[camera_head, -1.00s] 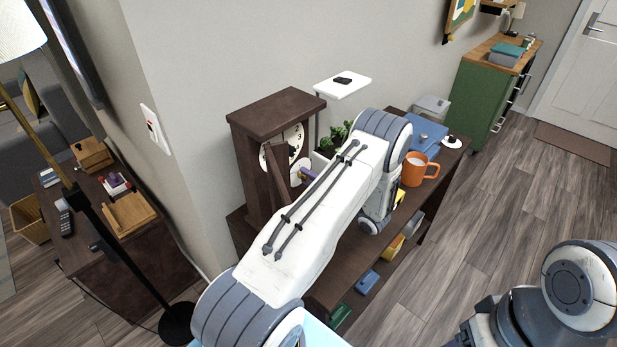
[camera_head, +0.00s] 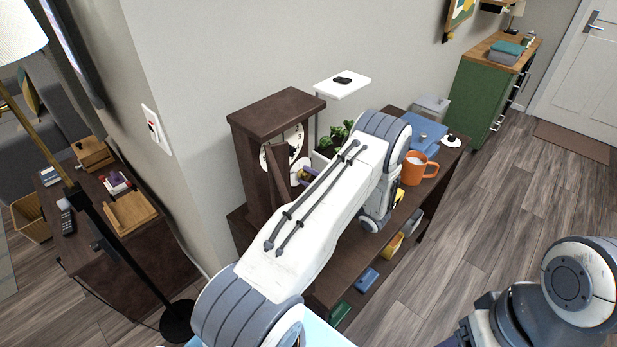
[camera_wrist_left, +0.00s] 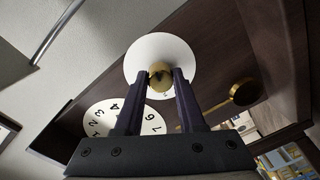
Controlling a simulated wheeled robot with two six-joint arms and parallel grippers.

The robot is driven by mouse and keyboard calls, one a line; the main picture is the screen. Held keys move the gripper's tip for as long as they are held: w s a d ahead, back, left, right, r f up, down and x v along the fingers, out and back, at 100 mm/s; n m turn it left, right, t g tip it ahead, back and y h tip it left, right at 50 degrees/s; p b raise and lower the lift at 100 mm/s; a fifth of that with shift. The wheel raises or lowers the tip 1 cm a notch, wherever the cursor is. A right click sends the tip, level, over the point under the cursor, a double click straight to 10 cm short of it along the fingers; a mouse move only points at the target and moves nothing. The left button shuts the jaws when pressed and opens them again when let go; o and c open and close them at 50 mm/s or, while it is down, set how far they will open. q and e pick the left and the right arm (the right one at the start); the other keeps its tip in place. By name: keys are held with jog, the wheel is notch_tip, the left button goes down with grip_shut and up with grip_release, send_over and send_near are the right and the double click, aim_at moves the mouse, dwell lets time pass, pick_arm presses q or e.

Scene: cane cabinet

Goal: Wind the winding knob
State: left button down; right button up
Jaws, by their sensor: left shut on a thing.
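The dark wooden clock (camera_head: 262,165) stands on the shelf unit against the wall, with its door open and its numbered dial partly hidden. In the left wrist view, the brass winding knob (camera_wrist_left: 159,82) sits at the middle of a plain white disc (camera_wrist_left: 165,48). My left gripper (camera_wrist_left: 165,75) is shut on the knob, one dark finger on each side. My right gripper is out of view.
The numbered dial (camera_wrist_left: 112,117) and a brass pendulum bob (camera_wrist_left: 243,92) lie close to my fingers. Floor to the right is open.

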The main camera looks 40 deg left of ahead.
pick_arm(q)
jog(key=shift+w, duration=0.1)
dwell(0.3)
jog(key=c, duration=0.5)
grip_release()
jog(key=d+b, duration=0.3)
jog(key=d, duration=0.7)
jog(key=shift+s+d, duration=0.3)
jog(key=shift+s, duration=0.1)
jog(key=shift+r, duration=0.1)
